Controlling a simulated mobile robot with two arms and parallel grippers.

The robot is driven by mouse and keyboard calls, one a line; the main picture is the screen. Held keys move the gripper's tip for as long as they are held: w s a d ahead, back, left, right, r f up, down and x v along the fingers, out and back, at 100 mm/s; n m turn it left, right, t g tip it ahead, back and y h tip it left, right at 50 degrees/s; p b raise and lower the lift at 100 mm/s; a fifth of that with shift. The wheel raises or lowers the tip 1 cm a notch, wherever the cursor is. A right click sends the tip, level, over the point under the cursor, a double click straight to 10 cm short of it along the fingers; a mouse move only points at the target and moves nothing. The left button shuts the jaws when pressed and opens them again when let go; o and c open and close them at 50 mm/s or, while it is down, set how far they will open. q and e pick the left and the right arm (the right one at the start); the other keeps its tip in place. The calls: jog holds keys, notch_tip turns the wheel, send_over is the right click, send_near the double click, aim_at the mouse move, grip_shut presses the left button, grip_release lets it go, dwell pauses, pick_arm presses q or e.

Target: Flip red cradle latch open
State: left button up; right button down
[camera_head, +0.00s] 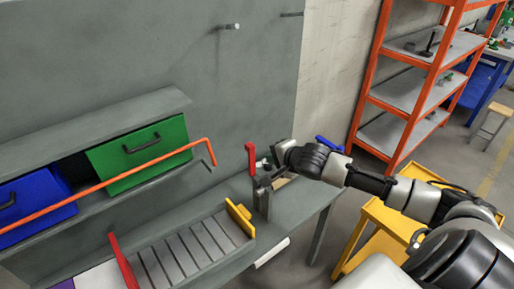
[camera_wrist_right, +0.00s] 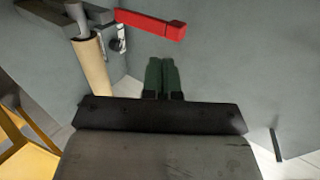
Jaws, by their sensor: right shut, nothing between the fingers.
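The red latch (camera_head: 250,158) is a bar standing upright on a grey metal bracket (camera_head: 262,196) near the workbench's right end, in the head view. In the right wrist view the red latch (camera_wrist_right: 150,24) extends sideways from the bracket (camera_wrist_right: 104,20), beyond the fingertips. My right gripper (camera_head: 271,170) is just right of the bracket in the head view. In the right wrist view its green fingertips (camera_wrist_right: 162,65) are together and empty, apart from the red latch. The contact side of the bracket is partly hidden by the gripper in the head view. My left gripper is not in view.
A slatted tray (camera_head: 190,250) with a red end (camera_head: 123,262) and a yellow end (camera_head: 238,217) lies left of the bracket. An orange bent bar (camera_head: 110,182) crosses before the green bin (camera_head: 140,155) and blue bin (camera_head: 35,208). A yellow cart (camera_head: 375,215) stands right.

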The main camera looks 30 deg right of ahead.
aim_at(252, 149)
jog(key=w, duration=0.2)
jog(key=w+f+p, duration=0.1)
jog(key=w, duration=0.2)
jog(key=w+f+p, duration=0.1)
jog(key=w, duration=0.1)
jog(key=shift+w+a+f, duration=0.1)
jog(key=shift+w+a, duration=0.05)
jog(key=shift+a, duration=0.15)
